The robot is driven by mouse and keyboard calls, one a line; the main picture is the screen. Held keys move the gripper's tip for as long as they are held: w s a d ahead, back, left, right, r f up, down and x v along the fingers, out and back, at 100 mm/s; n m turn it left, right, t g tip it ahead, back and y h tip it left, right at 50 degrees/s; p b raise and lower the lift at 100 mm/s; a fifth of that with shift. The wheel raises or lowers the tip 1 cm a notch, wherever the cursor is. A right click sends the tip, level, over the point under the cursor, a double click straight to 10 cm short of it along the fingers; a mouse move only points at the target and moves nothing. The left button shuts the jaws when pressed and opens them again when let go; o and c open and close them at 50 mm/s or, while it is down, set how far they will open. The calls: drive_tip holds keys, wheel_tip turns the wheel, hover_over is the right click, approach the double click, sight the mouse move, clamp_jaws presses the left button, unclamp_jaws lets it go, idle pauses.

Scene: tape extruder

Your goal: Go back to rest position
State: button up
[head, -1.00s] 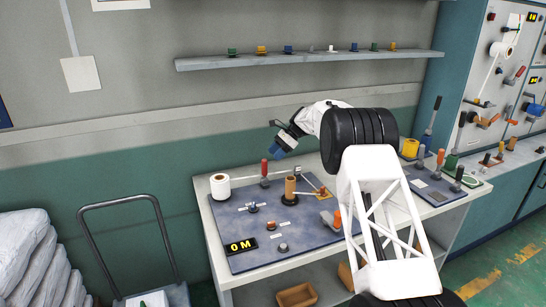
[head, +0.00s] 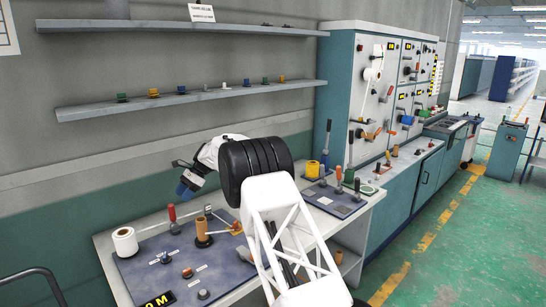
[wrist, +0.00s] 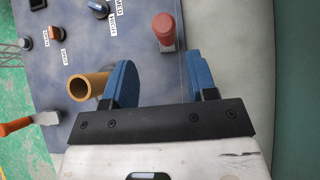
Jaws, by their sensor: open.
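My gripper (head: 183,190) hangs above the back of the workbench, its two blue fingers parted with nothing between them. In the wrist view the gripper (wrist: 160,82) points down over the blue-grey panel. A red-handled lever (wrist: 164,32) shows beyond the gap between the fingers; it also stands on the panel in the head view (head: 173,214). A brown tube (wrist: 88,87) is beside the left finger in the wrist view, partly hidden by it. In the head view the tube (head: 202,228) stands upright on a dark base. My arm hides part of the bench.
A white tape roll (head: 124,241) stands at the panel's left. A second panel (head: 334,198) with levers and a yellow container (head: 312,168) are to the right. A shelf (head: 190,98) with small coloured parts runs above. A tall control cabinet (head: 340,85) stands beyond; open green floor lies right.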

drive_tip(key=s+d+r+n+t+h, duration=0.1)
drive_tip(key=s+d+r, duration=0.5)
drive_tip(key=d, duration=0.4)
drive_tip(key=s+d+r+n+t, duration=0.15)
drive_tip(key=s+d+r, duration=0.25)
drive_tip(key=d+r, duration=0.5)
drive_tip(key=s+d+r+t+h, duration=0.1)
drive_tip(key=s+d+r+t, duration=0.1)
drive_tip(key=s+d+r, duration=0.65)
drive_tip(key=s+d+r+n+t+h, duration=0.1)
drive_tip(key=s+d+r+n+t, duration=0.1)
drive_tip(key=s+d, duration=1.35)
drive_tip(key=s+d+f+n+h, duration=0.1)
drive_tip(key=s+d+f, duration=0.2)
drive_tip(key=s+d, duration=0.3)
drive_tip(key=s+d+f+n+t+h, duration=0.1)
drive_tip(key=s+d, duration=0.5)
drive_tip(key=s, duration=0.9)
drive_tip(key=s+d+f+n+t+h, duration=0.1)
drive_tip(key=s+d+f, duration=0.4)
drive_tip(key=s, duration=0.5)
drive_tip(key=shift+s+d+f+n+h, duration=0.3)
drive_tip(key=shift+d+f+n, duration=0.1)
drive_tip(key=shift+f+n, duration=0.2)
